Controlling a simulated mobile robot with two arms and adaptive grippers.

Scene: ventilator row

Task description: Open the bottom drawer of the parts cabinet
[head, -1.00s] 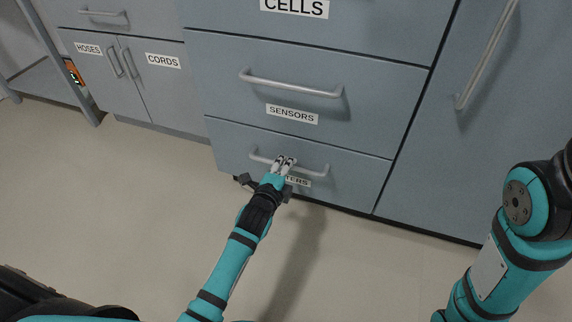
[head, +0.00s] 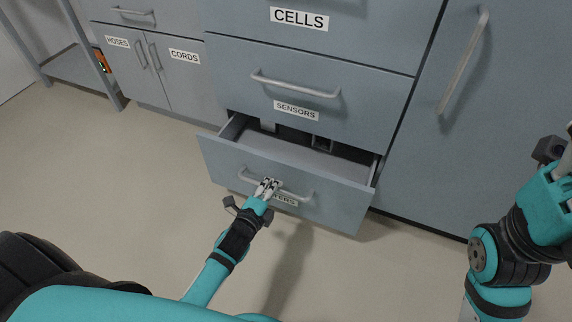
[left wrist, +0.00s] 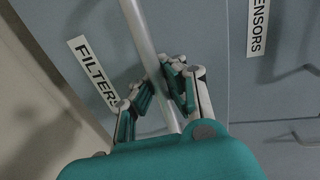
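The bottom drawer (head: 335,206) of the grey parts cabinet stands partly pulled out, with its interior showing behind the front. Its label, partly covered in the head view, reads FILTERS (left wrist: 92,70) in the left wrist view. My left gripper (head: 268,186) is at the left part of the drawer's bar handle (head: 297,197). In the left wrist view the fingers (left wrist: 160,95) close around the handle bar (left wrist: 140,32). My right gripper (head: 566,170) is at the right edge of the head view, partly cut off, away from the drawer; its fingers cannot be made out.
The SENSORS drawer (head: 350,105) and CELLS drawer (head: 370,33) above are shut. A tall door (head: 440,150) with a long handle is on the right. HOSES and CORDS doors (head: 185,85) are shut at left. The floor (head: 110,180) in front is clear.

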